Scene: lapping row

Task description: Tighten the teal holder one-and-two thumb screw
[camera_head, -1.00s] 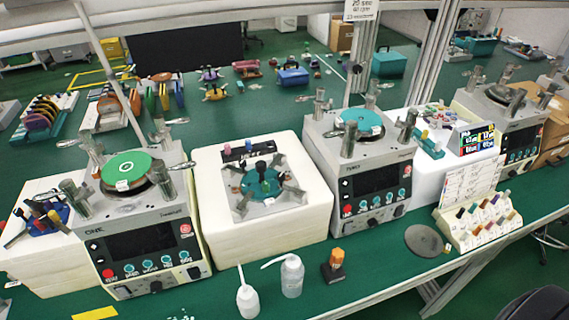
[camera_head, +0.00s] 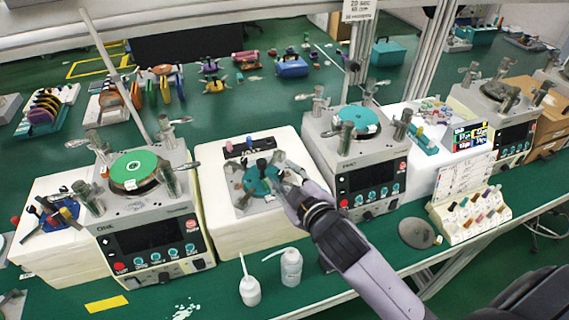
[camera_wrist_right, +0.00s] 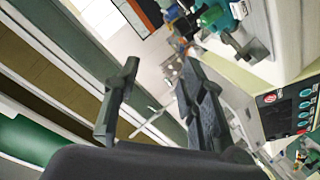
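The teal holder (camera_head: 258,187) sits on a grey plate on the white block between the two left machines. A dark knob (camera_head: 261,166) stands up on it. I cannot tell which part is the thumb screw. My right gripper (camera_head: 291,188) reaches in from the lower right and is close to the holder's right side, partly covering the plate. I cannot tell whether it touches. In the right wrist view my gripper (camera_wrist_right: 158,100) has its two fingers spread, with nothing between them. My left gripper cannot be made out.
Machine one (camera_head: 150,243) stands left of the block and machine two (camera_head: 368,180) stands right of it. Two white bottles, the nearer one (camera_head: 250,290) and the other (camera_head: 291,268), stand in front. A dark disc (camera_head: 416,233) and a marker rack (camera_head: 470,218) lie to the right.

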